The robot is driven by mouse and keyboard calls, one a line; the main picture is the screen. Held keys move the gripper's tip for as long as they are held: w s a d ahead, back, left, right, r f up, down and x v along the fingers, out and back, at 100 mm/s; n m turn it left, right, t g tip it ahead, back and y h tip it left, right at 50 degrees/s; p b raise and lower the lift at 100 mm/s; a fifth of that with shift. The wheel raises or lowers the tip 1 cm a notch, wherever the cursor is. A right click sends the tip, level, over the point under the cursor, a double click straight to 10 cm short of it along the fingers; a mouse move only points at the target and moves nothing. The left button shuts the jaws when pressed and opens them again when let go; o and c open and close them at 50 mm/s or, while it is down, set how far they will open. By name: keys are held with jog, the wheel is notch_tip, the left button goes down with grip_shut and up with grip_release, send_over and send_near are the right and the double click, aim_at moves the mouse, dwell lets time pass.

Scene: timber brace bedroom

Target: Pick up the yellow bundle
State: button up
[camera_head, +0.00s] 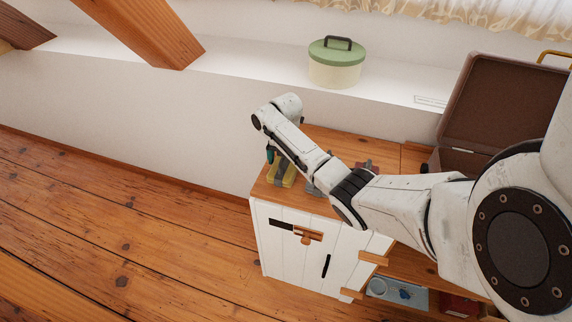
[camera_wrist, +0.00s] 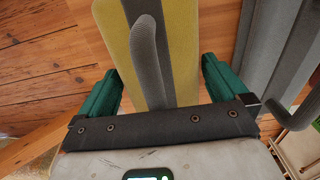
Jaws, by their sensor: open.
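The yellow bundle (camera_head: 289,178) lies at the left end of the wooden top of a white cabinet, partly hidden by my arm. In the wrist view the yellow bundle (camera_wrist: 184,50) has a grey band along it and a raised grey loop. My gripper (camera_wrist: 160,70) is open. Its green fingers are on either side of the bundle's near end, with a narrow space showing at the left finger. I cannot tell whether they touch it. In the head view my gripper (camera_head: 270,157) is mostly hidden behind my wrist.
A grey bundle (camera_wrist: 272,45) lies close on the right of the yellow one. A reddish item (camera_head: 367,167) and an open brown case (camera_head: 503,110) are further right. A green-lidded tin (camera_head: 335,72) stands on the white ledge behind. Bare floor (camera_head: 120,225) lies left of the cabinet (camera_head: 283,258).

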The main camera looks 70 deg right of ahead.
jog(key=shift+f, duration=0.3)
jog(key=shift+c, duration=0.4)
jog(key=c, duration=0.7)
jog(key=shift+r, duration=0.1)
jog(key=shift+c, duration=0.3)
jog(key=shift+r, duration=0.15)
